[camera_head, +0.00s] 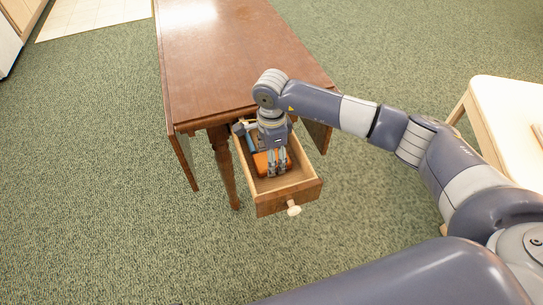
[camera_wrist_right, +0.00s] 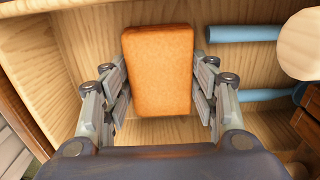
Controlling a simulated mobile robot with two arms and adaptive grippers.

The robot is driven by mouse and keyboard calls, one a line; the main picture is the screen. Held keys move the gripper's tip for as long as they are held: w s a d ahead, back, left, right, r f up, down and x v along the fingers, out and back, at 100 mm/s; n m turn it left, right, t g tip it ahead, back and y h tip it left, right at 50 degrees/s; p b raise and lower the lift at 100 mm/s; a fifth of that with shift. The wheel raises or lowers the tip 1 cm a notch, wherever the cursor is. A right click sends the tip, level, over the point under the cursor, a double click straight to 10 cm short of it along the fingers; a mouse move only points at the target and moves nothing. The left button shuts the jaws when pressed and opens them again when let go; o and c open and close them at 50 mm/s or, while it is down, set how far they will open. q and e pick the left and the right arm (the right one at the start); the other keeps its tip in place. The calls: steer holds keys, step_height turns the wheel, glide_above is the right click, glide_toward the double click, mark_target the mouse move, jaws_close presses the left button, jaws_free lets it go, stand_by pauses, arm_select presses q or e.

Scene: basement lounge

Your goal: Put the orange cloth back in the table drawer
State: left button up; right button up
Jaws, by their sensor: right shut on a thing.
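The orange cloth (camera_head: 261,162) is a thick, folded block inside the open wooden drawer (camera_head: 272,203) of the brown table (camera_head: 225,50). My right gripper (camera_head: 278,170) reaches down into the drawer and partly hides the cloth. In the right wrist view the cloth (camera_wrist_right: 160,65) lies between the two fingers of the right gripper (camera_wrist_right: 162,90), which are shut on its sides. The pale wooden inside of the drawer (camera_wrist_right: 75,65) surrounds it. I cannot tell whether the cloth touches the drawer bottom. My left gripper is not in view.
Blue rods (camera_wrist_right: 243,33) and a pale round piece (camera_wrist_right: 302,45) lie beside the cloth in the drawer. The drawer front has a white knob (camera_head: 293,208). A pale table (camera_head: 510,120) stands at the right. The green carpet (camera_head: 100,220) is clear at the left.

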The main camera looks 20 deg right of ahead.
stand_by(0.3)
steer(key=o, duration=1)
steer(key=shift+r, duration=0.1)
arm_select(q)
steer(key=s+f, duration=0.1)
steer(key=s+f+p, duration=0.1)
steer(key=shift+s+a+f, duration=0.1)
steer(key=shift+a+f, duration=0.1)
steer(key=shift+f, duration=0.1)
arm_select(e)
step_height(320, 180, up, 12)
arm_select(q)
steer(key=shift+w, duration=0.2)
